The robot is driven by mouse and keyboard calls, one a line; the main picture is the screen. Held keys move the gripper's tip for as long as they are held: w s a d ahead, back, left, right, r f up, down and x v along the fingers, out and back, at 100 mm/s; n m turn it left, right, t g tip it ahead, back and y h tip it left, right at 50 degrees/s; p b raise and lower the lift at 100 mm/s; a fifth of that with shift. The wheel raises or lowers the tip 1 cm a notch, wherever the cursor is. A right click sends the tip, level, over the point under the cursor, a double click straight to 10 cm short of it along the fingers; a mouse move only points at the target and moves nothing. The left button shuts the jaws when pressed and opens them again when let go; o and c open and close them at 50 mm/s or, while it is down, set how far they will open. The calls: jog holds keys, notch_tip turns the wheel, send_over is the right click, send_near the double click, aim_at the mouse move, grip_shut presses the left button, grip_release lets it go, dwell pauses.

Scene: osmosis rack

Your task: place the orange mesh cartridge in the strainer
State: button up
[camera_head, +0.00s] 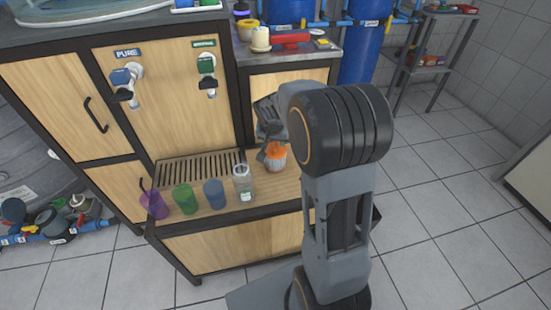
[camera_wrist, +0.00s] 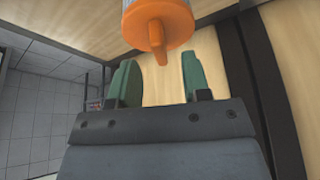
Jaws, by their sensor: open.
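An orange piece, likely the orange mesh cartridge (camera_head: 276,150), is at the top of a pale, cup-like body (camera_head: 277,162) on the lower wooden shelf. I cannot tell whether this pale body is the strainer or part of the cartridge. In the wrist view the orange piece (camera_wrist: 157,29) has a narrow tab pointing toward my gripper, and the pale body is cut off by the top edge. My gripper (camera_wrist: 158,76) is open and empty, its green fingers apart on either side below the tab. In the head view my gripper (camera_head: 263,153) is close beside the orange piece, partly hidden by my arm.
Purple (camera_head: 154,204), green (camera_head: 185,198) and blue (camera_head: 214,193) cups and a clear bottle (camera_head: 243,184) stand left on the shelf, before a slatted grate (camera_head: 195,167). Two taps are on the cabinet panel above. The upper counter (camera_head: 315,52) holds a red item and small containers.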

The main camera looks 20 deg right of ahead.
jog(key=shift+x, duration=1.35)
grip_shut()
